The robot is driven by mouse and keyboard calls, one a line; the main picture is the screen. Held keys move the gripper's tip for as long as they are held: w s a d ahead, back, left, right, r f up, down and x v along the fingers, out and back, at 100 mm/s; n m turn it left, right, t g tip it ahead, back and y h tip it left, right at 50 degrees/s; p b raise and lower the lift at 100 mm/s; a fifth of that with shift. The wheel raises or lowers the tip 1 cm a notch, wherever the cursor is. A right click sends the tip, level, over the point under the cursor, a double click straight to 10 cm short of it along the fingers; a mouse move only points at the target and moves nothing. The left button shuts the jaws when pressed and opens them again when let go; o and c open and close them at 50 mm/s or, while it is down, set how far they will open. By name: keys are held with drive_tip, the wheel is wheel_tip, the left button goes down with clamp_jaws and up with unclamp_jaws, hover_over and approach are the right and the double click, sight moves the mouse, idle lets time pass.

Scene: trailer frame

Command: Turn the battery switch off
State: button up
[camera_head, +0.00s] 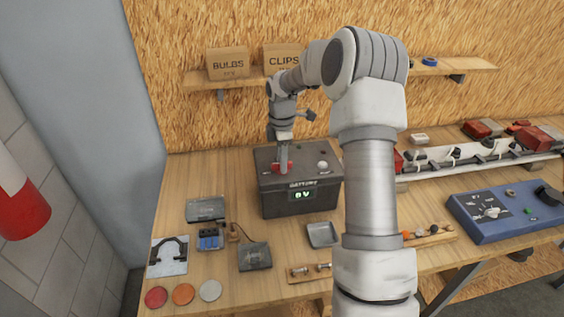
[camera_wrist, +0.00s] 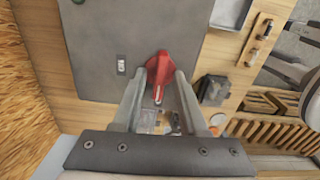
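The battery (camera_head: 300,205), a dark grey box, stands on the bench with a small green display (camera_head: 302,195) on its front that seems to read 0 V. Its red switch handle (camera_head: 283,167) is on the top, partly hidden by my gripper (camera_head: 284,160). In the wrist view the red handle (camera_wrist: 160,72) lies between and just beyond the fingertips of my gripper (camera_wrist: 160,80), with a narrow gap on each side. The fingers look open. I cannot tell whether they touch the handle.
A shelf (camera_head: 375,71) with BULBS (camera_head: 228,64) and CLIPS (camera_head: 281,57) boxes is behind the battery. Small parts and a tray (camera_head: 323,235) lie in front. A long light rail (camera_head: 470,153) and a blue control box (camera_head: 505,210) are on the right.

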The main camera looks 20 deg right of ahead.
drive_tip(key=shift+o, duration=0.4)
drive_tip(key=shift+r+p, duration=2.15)
drive_tip(key=shift+r, duration=0.85)
drive_tip(key=shift+r, duration=0.1)
drive_tip(key=s+a+r+m+t+h+b, duration=0.15)
drive_tip(key=s+a+r+m+b, duration=0.4)
drive_tip(key=s+r, duration=0.75)
drive_tip(key=s+a+m+t+b, duration=0.1)
drive_tip(key=s+a+m+t, duration=0.1)
drive_tip(key=s+m, duration=0.3)
drive_tip(key=s+a+f+m+t+y, duration=0.1)
drive_tip(key=s+a+m, duration=0.3)
drive_tip(key=s, duration=1)
drive_tip(key=shift+f+m+t+b, duration=0.35)
drive_tip(key=shift+m+t, duration=0.2)
drive_tip(key=shift+m, duration=0.3)
